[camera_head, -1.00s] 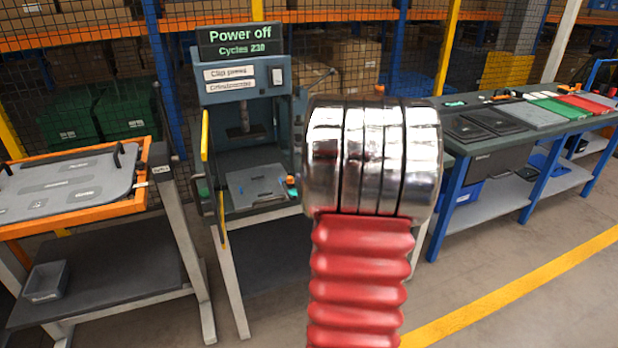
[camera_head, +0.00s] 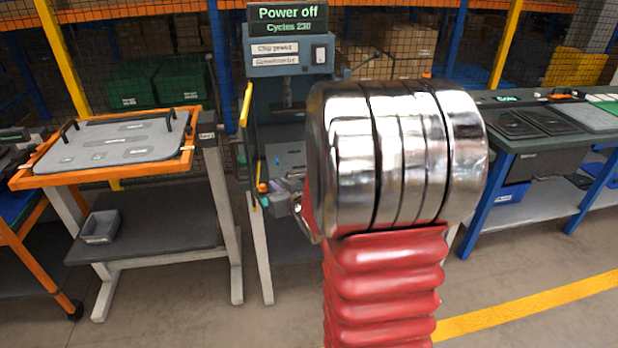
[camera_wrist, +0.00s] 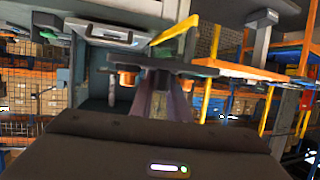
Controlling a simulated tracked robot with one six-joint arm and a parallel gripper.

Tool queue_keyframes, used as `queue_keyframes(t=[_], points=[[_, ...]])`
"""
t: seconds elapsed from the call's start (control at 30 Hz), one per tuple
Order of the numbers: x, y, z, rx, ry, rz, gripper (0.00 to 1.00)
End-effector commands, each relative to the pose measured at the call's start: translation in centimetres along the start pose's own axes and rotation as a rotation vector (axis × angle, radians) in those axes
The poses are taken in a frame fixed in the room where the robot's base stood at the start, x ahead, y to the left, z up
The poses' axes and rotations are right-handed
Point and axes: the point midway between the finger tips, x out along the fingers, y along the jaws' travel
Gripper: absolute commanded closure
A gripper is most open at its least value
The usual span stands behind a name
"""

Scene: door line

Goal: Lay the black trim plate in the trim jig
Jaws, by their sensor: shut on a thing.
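In the wrist view my gripper (camera_wrist: 160,88) is shut on a dark, flat piece, the black trim plate (camera_wrist: 175,66), seen nearly edge-on and reaching out to both sides of the jaws. In the head view my arm hides the plate and most of the gripper. A grey bed (camera_head: 287,160) with a small blue part lies inside the clip press (camera_head: 287,58), partly behind my arm. I cannot tell whether this bed is the trim jig.
The press sign reads "Power off". A yellow bar (camera_head: 246,105) stands at its left. An orange-framed table (camera_head: 105,175) with a grey panel (camera_head: 125,140) is at the left. A bench (camera_head: 480,140) with black trays (camera_head: 513,124) is at the right. Floor is clear in front.

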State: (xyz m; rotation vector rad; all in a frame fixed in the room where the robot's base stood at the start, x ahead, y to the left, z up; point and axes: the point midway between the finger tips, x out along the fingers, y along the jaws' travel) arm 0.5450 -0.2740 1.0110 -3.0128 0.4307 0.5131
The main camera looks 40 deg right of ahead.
Motion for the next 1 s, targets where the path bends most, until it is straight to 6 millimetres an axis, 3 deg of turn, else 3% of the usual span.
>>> queue_keyframes(t=[0.03, 0.2, 1.0], points=[[0.2, -1.7, 0.1, -0.005, 0.001, -0.018, 1.00], [0.5, -6.3, 0.6, -0.022, 0.000, -0.063, 1.00], [0.6, -26.3, 3.2, -0.096, -0.011, -0.249, 1.00]])
